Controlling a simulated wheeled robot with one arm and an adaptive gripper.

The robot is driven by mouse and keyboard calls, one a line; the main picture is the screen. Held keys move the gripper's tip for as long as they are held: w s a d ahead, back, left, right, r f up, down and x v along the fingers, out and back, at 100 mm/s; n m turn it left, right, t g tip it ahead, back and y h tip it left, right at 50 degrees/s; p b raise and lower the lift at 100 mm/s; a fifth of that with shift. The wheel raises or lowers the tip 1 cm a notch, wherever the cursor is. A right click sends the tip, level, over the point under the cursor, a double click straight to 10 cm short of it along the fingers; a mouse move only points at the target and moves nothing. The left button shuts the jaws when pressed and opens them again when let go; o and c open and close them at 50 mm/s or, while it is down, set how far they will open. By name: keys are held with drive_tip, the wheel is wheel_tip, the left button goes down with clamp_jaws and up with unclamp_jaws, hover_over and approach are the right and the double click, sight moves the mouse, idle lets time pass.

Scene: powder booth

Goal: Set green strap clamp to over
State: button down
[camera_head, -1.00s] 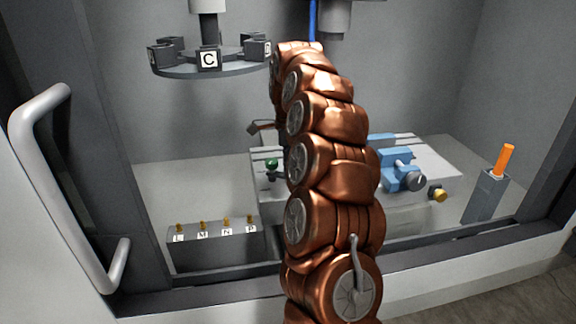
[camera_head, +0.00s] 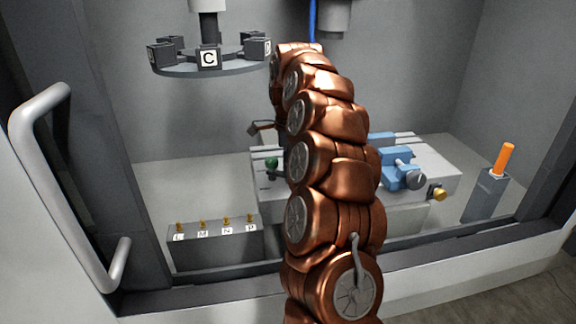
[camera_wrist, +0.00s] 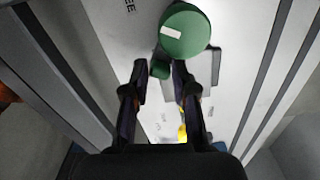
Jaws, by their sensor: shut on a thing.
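The green strap clamp has a round green top (camera_wrist: 185,32) with a white mark, upper middle in the wrist view. A small green knob (camera_wrist: 160,69) sits beside it at its lower left. My gripper (camera_wrist: 160,72) is shut on this green part, one dark finger at each side. In the head view a small green part of the clamp (camera_head: 271,162) shows at the left of the grey table (camera_head: 440,170). My arm hides most of the gripper there.
A blue vise-like device (camera_head: 397,165) and a yellow knob (camera_head: 438,193) stand on the table's right. An orange-topped post (camera_head: 505,158) is farther right. A block lettered L, M, N, P (camera_head: 215,250) is front left. A round carousel (camera_head: 205,68) hangs above left.

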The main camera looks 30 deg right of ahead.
drive_tip(key=shift+w+d+f+n+b, duration=0.15)
drive_tip(key=shift+w+d+n, duration=0.1)
drive_tip(key=shift+n, duration=0.4)
drive_tip(key=shift+w+d+r+n+b, duration=0.1)
drive_tip(key=shift+w+d+n+b, duration=0.1)
drive_tip(key=shift+n, duration=0.45)
drive_tip(key=shift+w+d+n, duration=0.15)
drive_tip(key=shift+w+n, duration=0.15)
drive_tip(key=shift+n, duration=0.55)
drive_tip(key=shift+w+d+n, duration=0.15)
drive_tip(key=shift+w+n, duration=0.15)
drive_tip(key=shift+n, duration=0.55)
drive_tip(key=c, duration=1)
unclamp_jaws()
drive_tip(key=shift+o, duration=0.2)
